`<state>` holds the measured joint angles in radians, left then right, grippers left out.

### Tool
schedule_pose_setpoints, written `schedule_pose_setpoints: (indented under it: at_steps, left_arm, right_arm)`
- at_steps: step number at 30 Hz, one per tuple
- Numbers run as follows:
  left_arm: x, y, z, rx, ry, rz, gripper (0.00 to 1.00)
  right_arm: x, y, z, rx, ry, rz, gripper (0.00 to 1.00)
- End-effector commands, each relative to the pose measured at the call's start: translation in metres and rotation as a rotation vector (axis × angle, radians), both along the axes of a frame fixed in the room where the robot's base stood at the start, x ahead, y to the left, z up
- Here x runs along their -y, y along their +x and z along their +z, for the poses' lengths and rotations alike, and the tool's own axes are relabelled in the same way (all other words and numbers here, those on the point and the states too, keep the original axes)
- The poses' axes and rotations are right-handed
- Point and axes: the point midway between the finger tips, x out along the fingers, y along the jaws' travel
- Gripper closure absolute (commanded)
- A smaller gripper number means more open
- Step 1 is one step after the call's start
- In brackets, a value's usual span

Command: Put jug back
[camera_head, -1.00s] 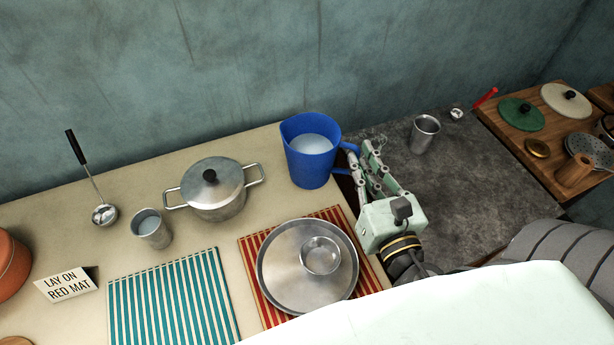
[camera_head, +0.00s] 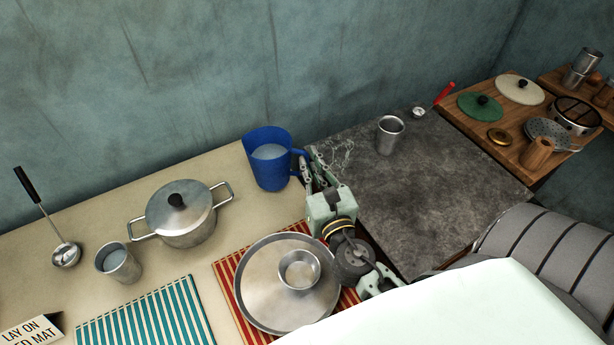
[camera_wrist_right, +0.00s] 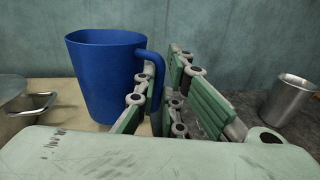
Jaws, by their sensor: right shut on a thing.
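The blue jug (camera_head: 270,172) stands upright at the back right of the beige counter (camera_head: 120,205), with pale liquid inside. Its handle points right, towards my right gripper (camera_head: 311,168). That gripper is shut on the jug's handle. In the right wrist view the jug (camera_wrist_right: 102,85) is at the left, and the fingers (camera_wrist_right: 166,85) are at its handle, partly hiding it. My left gripper is not in view.
A lidded pot (camera_head: 185,225), a metal cup (camera_head: 118,263) and a ladle (camera_head: 66,254) stand left of the jug. A metal tray (camera_head: 262,308) with a small bowl (camera_head: 299,268) lies on the red striped mat (camera_head: 228,283). Right is a dark slab (camera_head: 420,190) with a steel cup (camera_head: 390,135).

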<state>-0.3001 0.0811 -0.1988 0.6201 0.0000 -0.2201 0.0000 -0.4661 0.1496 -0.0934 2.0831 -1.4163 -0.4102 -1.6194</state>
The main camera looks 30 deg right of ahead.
Motion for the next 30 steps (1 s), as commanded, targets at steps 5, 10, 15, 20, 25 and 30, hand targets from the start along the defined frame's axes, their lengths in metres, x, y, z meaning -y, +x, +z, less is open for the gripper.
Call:
schedule_pose_setpoints:
  at_steps: [5, 10, 15, 20, 25, 30]
  left_arm:
    - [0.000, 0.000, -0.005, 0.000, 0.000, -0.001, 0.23]
    - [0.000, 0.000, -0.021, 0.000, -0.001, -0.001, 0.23]
    - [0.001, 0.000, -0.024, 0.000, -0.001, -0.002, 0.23]
    - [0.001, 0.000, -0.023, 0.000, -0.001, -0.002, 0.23]
    - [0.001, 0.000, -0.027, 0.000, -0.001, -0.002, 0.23]
    - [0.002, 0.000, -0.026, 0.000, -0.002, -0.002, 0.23]
  right_arm:
    - [-0.002, 0.008, -0.009, 0.003, 0.001, 0.000, 1.00]
    - [-0.002, 0.008, -0.036, 0.002, 0.000, 0.001, 1.00]
    - [-0.002, 0.008, -0.043, 0.004, 0.001, 0.001, 1.00]
    - [-0.002, 0.008, -0.042, 0.005, 0.002, 0.001, 1.00]
    - [-0.002, 0.007, -0.047, 0.004, 0.002, 0.001, 1.00]
    - [-0.002, 0.007, -0.047, -0.001, 0.001, 0.001, 0.77]
